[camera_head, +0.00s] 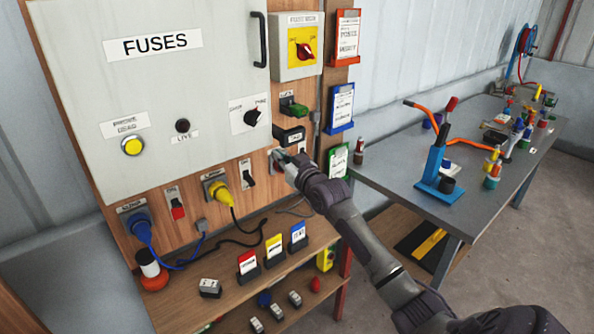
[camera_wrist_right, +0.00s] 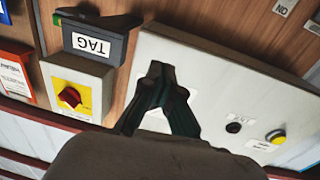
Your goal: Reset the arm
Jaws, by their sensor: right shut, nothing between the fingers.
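My right arm comes in from the lower right in the head view. Its gripper (camera_head: 286,160) is at the wooden panel, just below the black tag holder (camera_head: 290,136) and right of a small black switch (camera_head: 248,178). In the right wrist view the gripper (camera_wrist_right: 162,68) has its fingers together with nothing between them, in front of the grey fuse cabinet door (camera_wrist_right: 225,75). The tag holder (camera_wrist_right: 98,38) is to its upper left there. Whether the fingers touch the panel cannot be told. My left gripper is not in view.
The fuse cabinet (camera_head: 150,70) and the yellow isolator box with red knob (camera_head: 303,50) are above the gripper. A wooden shelf (camera_head: 215,275) with cards and small blocks is below. A grey workbench (camera_head: 390,180) with a blue stand (camera_head: 436,165) is at right.

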